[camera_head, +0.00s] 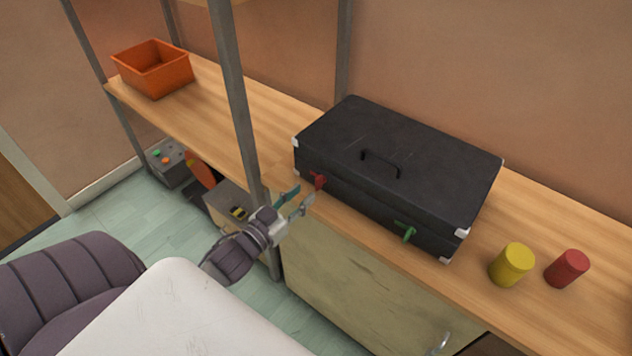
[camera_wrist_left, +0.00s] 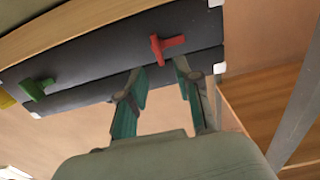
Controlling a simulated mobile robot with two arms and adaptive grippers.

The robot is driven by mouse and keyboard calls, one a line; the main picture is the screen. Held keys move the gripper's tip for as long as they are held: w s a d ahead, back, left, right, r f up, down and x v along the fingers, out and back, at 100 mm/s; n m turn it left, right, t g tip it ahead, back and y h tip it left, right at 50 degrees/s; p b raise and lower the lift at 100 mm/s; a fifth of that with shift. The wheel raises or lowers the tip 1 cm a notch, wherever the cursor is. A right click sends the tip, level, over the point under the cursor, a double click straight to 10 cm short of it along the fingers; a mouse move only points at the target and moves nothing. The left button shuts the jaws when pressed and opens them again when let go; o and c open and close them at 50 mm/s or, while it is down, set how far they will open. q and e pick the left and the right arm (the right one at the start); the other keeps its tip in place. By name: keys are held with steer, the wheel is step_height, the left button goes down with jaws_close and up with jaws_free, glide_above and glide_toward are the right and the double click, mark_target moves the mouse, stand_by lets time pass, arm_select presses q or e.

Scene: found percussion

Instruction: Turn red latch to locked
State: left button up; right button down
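The red latch (camera_head: 319,180) is on the front face of a closed black suitcase (camera_head: 400,150), near its left end. My right gripper is not clearly seen.
The suitcase lies on a wooden shelf (camera_head: 560,300). A yellow cylinder (camera_head: 512,265) and a red cylinder (camera_head: 567,268) stand to its right. An orange bin (camera_head: 152,68) is at the far left. A grey metal post (camera_head: 236,90) rises left of the suitcase, near my left gripper.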

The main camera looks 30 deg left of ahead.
mark_target(316, 183)
arm_select(q)
steer(key=w, duration=0.6)
steer(key=shift+d, duration=0.2)
steer(key=shift+s, duration=0.1)
jaws_close()
